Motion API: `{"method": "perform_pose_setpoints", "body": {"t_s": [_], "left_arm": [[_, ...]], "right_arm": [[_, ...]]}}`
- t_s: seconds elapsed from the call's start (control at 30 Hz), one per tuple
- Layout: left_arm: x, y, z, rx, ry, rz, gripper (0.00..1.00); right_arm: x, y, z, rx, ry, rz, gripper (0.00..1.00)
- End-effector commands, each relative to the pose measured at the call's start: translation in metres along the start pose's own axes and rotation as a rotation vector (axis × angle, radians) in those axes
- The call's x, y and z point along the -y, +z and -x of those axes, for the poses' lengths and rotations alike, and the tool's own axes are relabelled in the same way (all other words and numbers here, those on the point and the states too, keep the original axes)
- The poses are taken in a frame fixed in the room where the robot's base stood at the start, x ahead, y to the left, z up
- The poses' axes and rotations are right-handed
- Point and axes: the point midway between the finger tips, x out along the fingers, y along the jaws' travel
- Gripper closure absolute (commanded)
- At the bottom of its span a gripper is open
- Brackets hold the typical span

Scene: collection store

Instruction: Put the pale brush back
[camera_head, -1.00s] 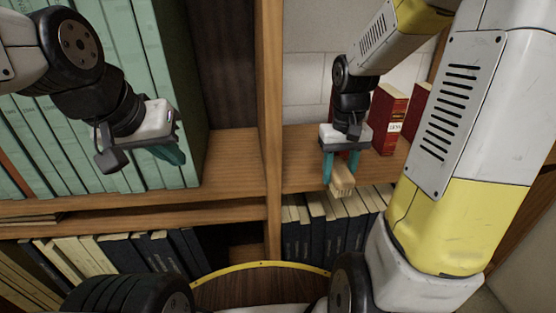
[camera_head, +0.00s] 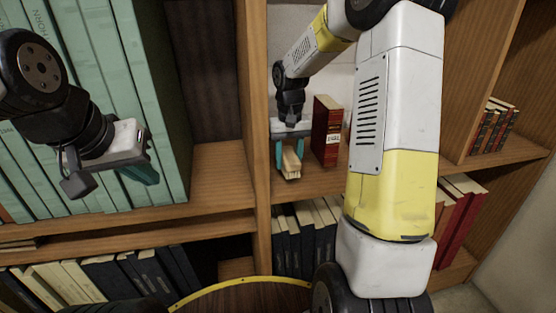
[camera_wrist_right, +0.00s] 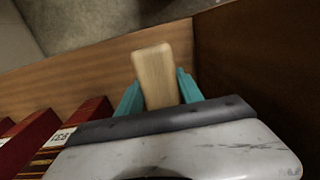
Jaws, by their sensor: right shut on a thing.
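The pale brush (camera_head: 291,162) is a light wooden block with a bristly-looking lower end, held over the shelf board in the right-hand bay. My right gripper (camera_head: 289,152) is shut on it, with one teal finger on each side. In the right wrist view the brush (camera_wrist_right: 154,72) sticks out as a plain tan block between the teal fingertips (camera_wrist_right: 157,88). Whether it touches the board is unclear. My left gripper (camera_head: 142,173) hangs in front of the tall green books, apart from the brush; its finger gap does not show clearly.
A red book with a white label (camera_head: 327,130) stands just right of the brush. A wooden upright (camera_head: 255,110) stands close on its left. Green volumes (camera_head: 110,60) fill the left bay. Dark books (camera_head: 305,238) stand below. Bare shelf (camera_head: 315,182) shows around the brush.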

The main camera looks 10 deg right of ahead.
Motion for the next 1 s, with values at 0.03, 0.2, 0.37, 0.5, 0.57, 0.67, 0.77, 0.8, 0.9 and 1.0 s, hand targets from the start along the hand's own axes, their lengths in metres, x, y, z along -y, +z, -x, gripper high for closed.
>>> {"method": "perform_pose_setpoints", "body": {"t_s": [0.03, 0.2, 0.37, 0.5, 0.57, 0.67, 0.77, 0.8, 0.9, 1.0], "left_arm": [[0.0, 0.0, 0.0, 0.0, 0.0, 0.0, 1.0], [0.0, 0.0, 0.0, 0.0, 0.0, 0.0, 1.0], [0.0, 0.0, 0.0, 0.0, 0.0, 0.0, 1.0], [0.0, 0.0, 0.0, 0.0, 0.0, 0.0, 1.0], [0.0, 0.0, 0.0, 0.0, 0.0, 0.0, 1.0], [0.0, 0.0, 0.0, 0.0, 0.0, 0.0, 1.0], [0.0, 0.0, 0.0, 0.0, 0.0, 0.0, 1.0], [0.0, 0.0, 0.0, 0.0, 0.0, 0.0, 1.0], [0.0, 0.0, 0.0, 0.0, 0.0, 0.0, 1.0], [0.0, 0.0, 0.0, 0.0, 0.0, 0.0, 1.0]], "right_arm": [[0.001, -0.005, 0.0, -0.001, -0.001, 0.0, 1.0], [0.001, -0.009, -0.006, 0.002, 0.0, 0.001, 1.0], [0.001, -0.009, -0.029, 0.003, 0.0, 0.001, 1.0], [0.001, -0.009, -0.035, -0.001, 0.0, 0.001, 1.0], [0.001, -0.009, -0.035, -0.001, 0.0, 0.0, 1.0], [0.001, -0.009, -0.035, -0.001, 0.0, 0.0, 1.0], [0.001, -0.009, -0.037, 0.0, 0.0, 0.0, 1.0], [0.001, -0.009, -0.039, -0.001, 0.0, 0.0, 1.0], [0.001, -0.009, -0.038, -0.001, 0.0, 0.0, 0.37], [0.001, -0.009, -0.038, -0.001, 0.0, 0.0, 0.35]]}}
